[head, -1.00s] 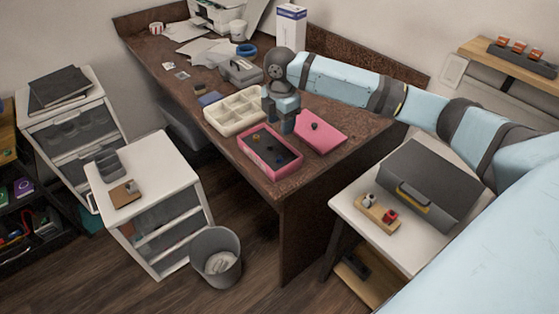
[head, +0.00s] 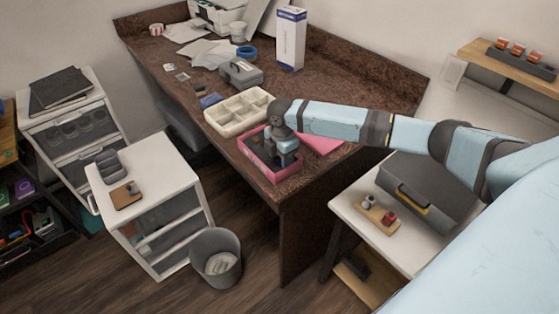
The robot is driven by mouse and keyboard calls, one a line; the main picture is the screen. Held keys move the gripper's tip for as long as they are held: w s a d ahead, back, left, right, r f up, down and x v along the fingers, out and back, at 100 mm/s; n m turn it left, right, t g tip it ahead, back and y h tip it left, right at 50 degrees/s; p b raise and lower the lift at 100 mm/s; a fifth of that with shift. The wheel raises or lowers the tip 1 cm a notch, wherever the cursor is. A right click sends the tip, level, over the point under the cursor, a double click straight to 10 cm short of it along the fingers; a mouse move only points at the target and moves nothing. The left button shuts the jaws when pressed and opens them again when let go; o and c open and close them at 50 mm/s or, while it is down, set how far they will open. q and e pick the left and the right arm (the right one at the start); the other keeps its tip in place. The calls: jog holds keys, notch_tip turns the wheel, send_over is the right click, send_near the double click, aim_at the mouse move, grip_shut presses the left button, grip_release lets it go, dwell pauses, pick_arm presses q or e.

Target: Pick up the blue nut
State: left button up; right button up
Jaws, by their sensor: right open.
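The pink box (head: 262,163) stands open near the front edge of the brown desk. My right gripper (head: 287,160) points down over this box and covers most of its inside. The jaws are small and dark here; they are open, and I see nothing held between them. I cannot make out a blue nut; small parts in the box are hidden behind my gripper or too small to tell. The pink lid (head: 322,145) lies to the right of the box, partly covered by my right arm. My left gripper is not in view.
A cream compartment tray (head: 240,125) lies just behind the box, close to my gripper. A grey case (head: 241,73) and a tall white carton (head: 291,40) stand farther back. The brown desk (head: 345,90) is clear behind my right arm.

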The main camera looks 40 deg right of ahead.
grip_shut()
jog(key=shift+r, duration=0.1)
